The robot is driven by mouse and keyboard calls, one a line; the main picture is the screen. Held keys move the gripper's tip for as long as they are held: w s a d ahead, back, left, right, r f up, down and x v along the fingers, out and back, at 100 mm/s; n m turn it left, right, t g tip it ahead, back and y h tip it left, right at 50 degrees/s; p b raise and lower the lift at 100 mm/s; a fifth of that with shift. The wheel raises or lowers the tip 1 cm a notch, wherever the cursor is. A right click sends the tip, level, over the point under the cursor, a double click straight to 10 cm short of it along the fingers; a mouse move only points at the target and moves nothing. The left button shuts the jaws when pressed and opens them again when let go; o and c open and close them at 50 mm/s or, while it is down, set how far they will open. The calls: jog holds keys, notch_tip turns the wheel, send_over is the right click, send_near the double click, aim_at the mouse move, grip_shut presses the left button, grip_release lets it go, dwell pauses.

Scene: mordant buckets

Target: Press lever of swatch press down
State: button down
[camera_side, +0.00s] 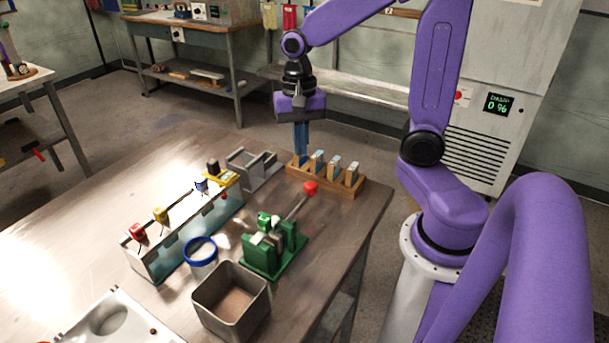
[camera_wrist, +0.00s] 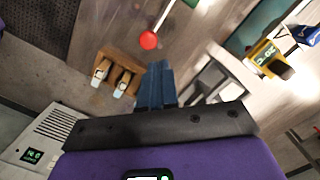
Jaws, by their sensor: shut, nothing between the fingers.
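The swatch press (camera_side: 273,246) is a green device standing on the table near its right edge. Its lever is a grey rod ending in a red ball knob (camera_side: 311,187), raised and slanting up to the right. In the wrist view the red knob (camera_wrist: 148,40) shows above my fingertips, with part of the rod. My gripper (camera_side: 301,152) has blue fingers, closed and pointing down, above the back end of the wooden rack. It is behind the knob and apart from it. In the wrist view my gripper (camera_wrist: 157,70) shows shut and empty.
A wooden rack (camera_side: 345,186) with several pale-topped pieces stands beneath and right of my fingers. A grey metal stand (camera_side: 255,166) is left of it. A long clear trough (camera_side: 160,262), a blue-rimmed cup (camera_side: 201,250) and a square metal bin (camera_side: 231,304) stand around the press.

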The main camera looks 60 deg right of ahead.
notch_tip(320, 180, up, 12)
jog(key=shift+w+d+f, duration=0.25)
jog(key=shift+w+d, duration=0.15)
jog(key=shift+d, duration=0.05)
jog(key=s+a+f+n, duration=0.4)
jog(key=s+f+n, duration=0.2)
jog(key=n, duration=0.5)
jog(key=s+a+f+n+t, duration=0.1)
jog(key=s+a+f+n, duration=0.3)
jog(key=s+n, duration=0.7)
notch_tip(320, 180, down, 2)
jog(key=shift+f, duration=0.15)
